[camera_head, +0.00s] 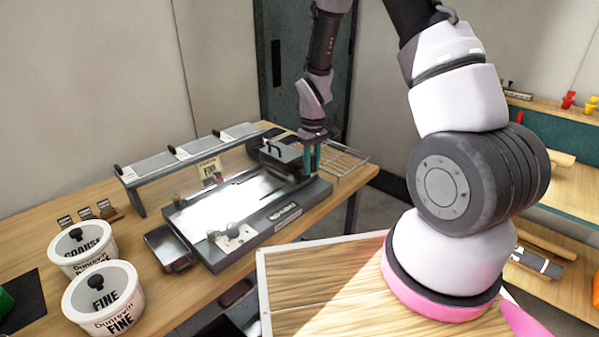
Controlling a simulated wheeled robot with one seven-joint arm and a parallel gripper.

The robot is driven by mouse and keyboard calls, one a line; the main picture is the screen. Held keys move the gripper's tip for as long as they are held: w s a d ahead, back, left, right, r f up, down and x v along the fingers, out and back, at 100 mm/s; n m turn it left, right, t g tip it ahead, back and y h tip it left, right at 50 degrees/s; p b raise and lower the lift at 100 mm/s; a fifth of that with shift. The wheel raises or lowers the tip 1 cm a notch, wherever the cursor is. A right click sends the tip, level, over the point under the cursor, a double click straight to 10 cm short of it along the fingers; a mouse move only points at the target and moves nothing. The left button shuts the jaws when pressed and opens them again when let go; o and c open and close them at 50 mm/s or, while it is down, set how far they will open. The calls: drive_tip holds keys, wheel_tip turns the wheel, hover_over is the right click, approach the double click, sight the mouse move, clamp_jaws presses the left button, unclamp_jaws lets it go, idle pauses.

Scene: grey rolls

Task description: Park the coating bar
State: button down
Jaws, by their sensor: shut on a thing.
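The coating machine (257,224) is a dark-framed bed with a bright plate, standing on the wooden table. The coating bar (283,152) is a dark block with a raised black handle, at the far right end of the bed. My gripper (312,160) points down with teal fingers at the right end of this block. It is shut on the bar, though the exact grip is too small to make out. A metal tray (168,247) sits at the machine's near left end. A wire rack (345,160) lies just right of my gripper.
A raised grey shelf (185,160) with black clips runs behind the machine. Two white tubs, COARSE (82,250) and FINE (104,297), stand at the left. My arm covers part of the right side. A wooden-topped surface (320,280) fills the near foreground.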

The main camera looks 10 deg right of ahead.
drive_tip(key=shift+w+d, duration=0.45)
drive_tip(key=shift+d, duration=0.05)
drive_tip(key=c, duration=0.7)
unclamp_jaws()
drive_tip(key=shift+w+d, duration=0.1)
drive_tip(key=shift+d, duration=0.05)
drive_tip(key=shift+r, duration=0.1)
wheel_tip(320, 180, up, 11)
drive_tip(key=shift+f, duration=0.2)
drive_tip(key=shift+r, duration=0.1)
